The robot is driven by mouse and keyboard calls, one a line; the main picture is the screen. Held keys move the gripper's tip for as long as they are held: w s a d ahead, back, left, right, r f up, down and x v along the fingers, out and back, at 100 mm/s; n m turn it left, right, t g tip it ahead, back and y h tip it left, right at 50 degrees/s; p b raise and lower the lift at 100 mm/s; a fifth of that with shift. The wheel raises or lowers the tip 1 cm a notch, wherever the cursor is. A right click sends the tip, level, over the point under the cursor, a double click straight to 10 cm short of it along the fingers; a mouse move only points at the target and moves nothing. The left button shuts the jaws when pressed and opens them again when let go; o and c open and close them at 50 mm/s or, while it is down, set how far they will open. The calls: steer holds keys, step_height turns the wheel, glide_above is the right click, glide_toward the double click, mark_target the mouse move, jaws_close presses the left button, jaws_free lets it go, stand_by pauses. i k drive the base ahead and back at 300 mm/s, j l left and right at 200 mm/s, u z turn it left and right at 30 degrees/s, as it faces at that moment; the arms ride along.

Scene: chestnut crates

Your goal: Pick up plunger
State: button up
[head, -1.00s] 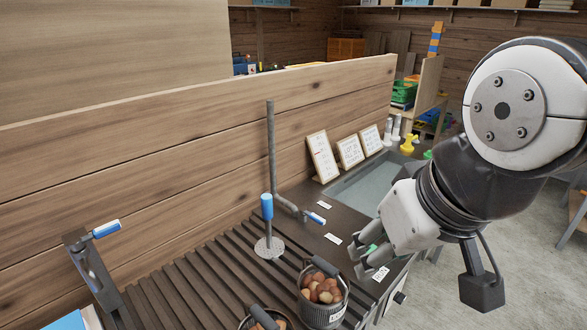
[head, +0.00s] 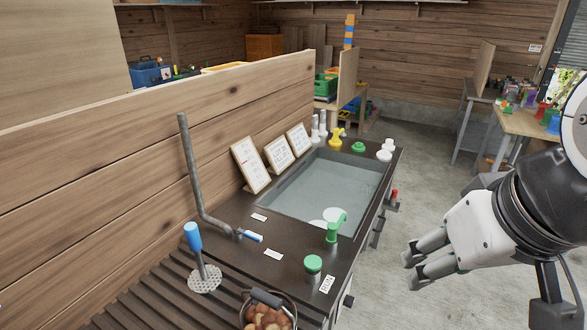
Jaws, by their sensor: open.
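The plunger (head: 204,277) looks to be the upright tool with a blue grip on top, a grey rod and a round perforated disc at its foot. It stands, slightly tilted, on the slatted dark counter at lower left in the head view. My gripper (head: 411,270) is at the right, open and empty, its fingers pointing left. It hangs over the floor beyond the counter's right edge, well apart from the plunger.
A bucket of chestnuts (head: 269,312) stands just right of the plunger. A bent grey pipe with a blue lever (head: 252,236) rises behind it.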

mark_target(204, 280)
steer(key=i+l+u, duration=0.15)
steer(key=u, duration=0.3)
steer(key=i+l+u, duration=0.2)
steer(key=u, duration=0.25)
steer(key=i+l+u, duration=0.1)
steer(key=l+u, duration=0.35)
steer(key=j, duration=0.15)
